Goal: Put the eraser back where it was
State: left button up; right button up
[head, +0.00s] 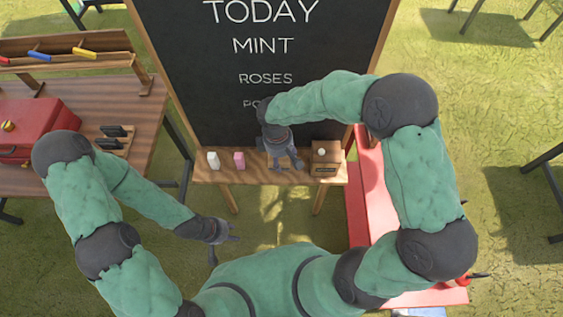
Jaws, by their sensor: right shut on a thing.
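The chalkboard (220,100) stands ahead of me with the white words TODAY, MINT, ROSES and a partly hidden fourth line. A wooden ledge (215,177) runs along its lower edge. My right gripper (285,164) is over the middle of the ledge, pointing down, shut on what I take to be the eraser, which the fingers and hand almost wholly hide. I cannot tell whether it touches the ledge. My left gripper (225,246) is low at left of centre, below the ledge, open and empty.
A table with a red toolbox (32,133) is at the left. A red bench (358,215) is at the right.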

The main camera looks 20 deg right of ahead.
aim_at(282, 161)
jog(key=shift+w+d+f, duration=0.1)
jog(key=shift+w+f, duration=0.8)
jog(key=shift+f, duration=0.25)
jog(key=f+b, duration=0.1)
jog(key=f, duration=0.2)
jog(key=shift+w+f+b, duration=0.2)
jog(key=shift+f+b, duration=0.05)
jog(key=shift+b, duration=0.15)
jog(key=shift+r, duration=0.1)
jog(key=o, duration=1)
jog(key=r+p, duration=0.1)
jog(key=r, duration=0.3)
jog(key=r+p, duration=0.1)
jog(key=r, duration=0.3)
jog(key=a+r+p, duration=0.1)
jog(key=r, duration=0.3)
jog(key=shift+w+a, duration=0.1)
jog(key=shift+w, duration=0.15)
